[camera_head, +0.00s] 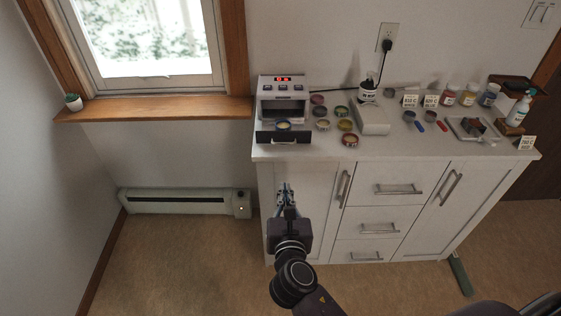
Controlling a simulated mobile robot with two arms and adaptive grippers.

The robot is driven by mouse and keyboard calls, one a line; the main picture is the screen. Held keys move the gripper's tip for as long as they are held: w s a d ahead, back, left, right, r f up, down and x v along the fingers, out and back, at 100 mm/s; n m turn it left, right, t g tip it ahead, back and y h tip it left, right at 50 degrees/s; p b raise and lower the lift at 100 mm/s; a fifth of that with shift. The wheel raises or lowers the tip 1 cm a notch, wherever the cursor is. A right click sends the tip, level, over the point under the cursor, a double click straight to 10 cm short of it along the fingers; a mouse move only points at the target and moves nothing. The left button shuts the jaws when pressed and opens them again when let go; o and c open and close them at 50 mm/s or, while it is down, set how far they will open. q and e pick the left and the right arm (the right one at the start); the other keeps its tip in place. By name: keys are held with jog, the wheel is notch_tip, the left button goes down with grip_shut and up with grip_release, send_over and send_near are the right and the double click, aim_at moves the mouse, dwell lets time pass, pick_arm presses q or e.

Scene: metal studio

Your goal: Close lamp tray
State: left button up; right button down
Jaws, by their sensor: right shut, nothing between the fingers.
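The lamp (284,84) is a small light-grey box with a red lit display, at the left end of the white cabinet's top. Its dark tray (272,137) is pulled out at the front, with a pale handle on its face. My right gripper (285,187) is shut and empty. In the picture it shows below the tray, in front of the cabinet's left door, apart from the tray. My left gripper is not in view.
Several small round tins (349,139) stand close to the right of the lamp. A grey-white device (371,120), bottles and a shallow tray (472,129) stand further right. The white cabinet (392,215) has protruding handles. Open floor (180,260) lies left of the cabinet.

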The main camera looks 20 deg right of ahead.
jog(key=r, duration=0.2)
send_near(284, 122)
jog(key=s, duration=0.1)
jog(key=s+a+f, duration=0.1)
jog(key=s, duration=0.1)
jog(key=s+a+f, duration=0.1)
jog(key=shift+s+p, duration=0.25)
jog(key=shift+p, duration=0.1)
jog(key=shift+w+d, duration=0.1)
jog(key=shift+w, duration=0.3)
jog(key=x, duration=0.4)
jog(key=r+b+x, duration=0.1)
jog(key=x, duration=0.3)
jog(key=r+b+x, duration=0.1)
jog(key=x, duration=0.3)
jog(key=shift+w+d, duration=0.1)
jog(key=shift+d, duration=0.15)
jog(key=shift+w+d+r, duration=0.1)
jog(key=shift+w+d, duration=0.1)
jog(key=shift+w, duration=0.15)
jog(key=shift+r, duration=0.1)
